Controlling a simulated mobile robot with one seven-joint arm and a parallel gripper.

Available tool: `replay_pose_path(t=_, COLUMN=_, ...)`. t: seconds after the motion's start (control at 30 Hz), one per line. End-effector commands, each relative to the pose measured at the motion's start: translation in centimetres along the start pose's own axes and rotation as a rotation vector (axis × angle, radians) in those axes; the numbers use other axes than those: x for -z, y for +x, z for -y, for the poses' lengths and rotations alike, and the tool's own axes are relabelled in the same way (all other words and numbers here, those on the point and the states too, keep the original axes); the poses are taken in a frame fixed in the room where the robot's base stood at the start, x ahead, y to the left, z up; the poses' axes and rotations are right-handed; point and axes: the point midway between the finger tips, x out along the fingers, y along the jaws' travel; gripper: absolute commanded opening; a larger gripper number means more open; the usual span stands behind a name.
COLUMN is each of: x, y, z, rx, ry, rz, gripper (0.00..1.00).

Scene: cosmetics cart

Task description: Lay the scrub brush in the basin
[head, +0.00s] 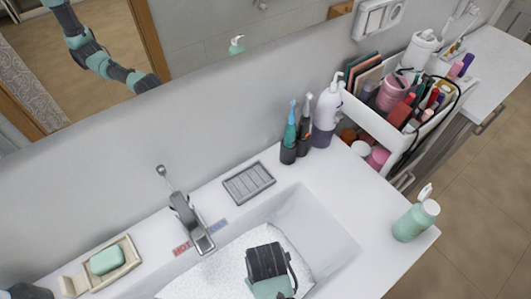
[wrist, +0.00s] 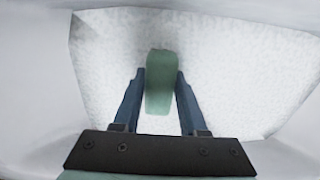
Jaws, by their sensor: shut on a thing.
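The basin (head: 318,228) is a white sink set in the counter; its floor is covered with a white speckled surface, which also fills much of the wrist view (wrist: 235,75). My gripper (wrist: 160,76) is over the basin, pointing down, and shut on a green, rounded, elongated thing, which I take to be the scrub brush (wrist: 159,98). The brush sits between the two blue fingers, its far end reaching past their tips. In the head view my dark wrist and hand hide the brush. I cannot tell whether it touches the basin floor.
The faucet (head: 190,222) stands at the basin's back edge, beside a grey soap grate (head: 249,183). A green soap bar (head: 107,260) lies in a dish at left. Toothbrushes in cups (head: 289,152), a pump bottle (head: 326,113) and a mint bottle (head: 416,221) stand at right.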

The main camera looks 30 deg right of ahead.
Motion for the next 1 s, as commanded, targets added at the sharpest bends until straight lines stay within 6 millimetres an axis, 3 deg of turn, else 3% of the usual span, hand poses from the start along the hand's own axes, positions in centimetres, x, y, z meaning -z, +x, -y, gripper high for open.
replay_pose_path(t=0.2, x=-0.1, y=2.9, z=0.0, rx=0.001, ry=0.0, rz=0.002, gripper=0.0)
replay_pose_path(t=0.6, x=0.0, y=3.4, z=0.0, rx=0.0, ry=0.0, rz=0.0, gripper=0.0)
replay_pose_path(t=0.63, x=0.0, y=3.3, z=0.0, rx=0.0, ry=0.0, rz=0.0, gripper=0.47)
replay_pose_path(t=0.7, x=0.0, y=3.3, z=0.0, rx=0.0, ry=0.0, rz=0.0, gripper=0.6)
replay_pose_path(t=0.77, x=0.0, y=3.3, z=0.0, rx=0.0, ry=0.0, rz=0.0, gripper=0.71)
replay_pose_path(t=1.0, x=0.0, y=3.3, z=0.0, rx=0.0, ry=0.0, rz=0.001, gripper=0.72)
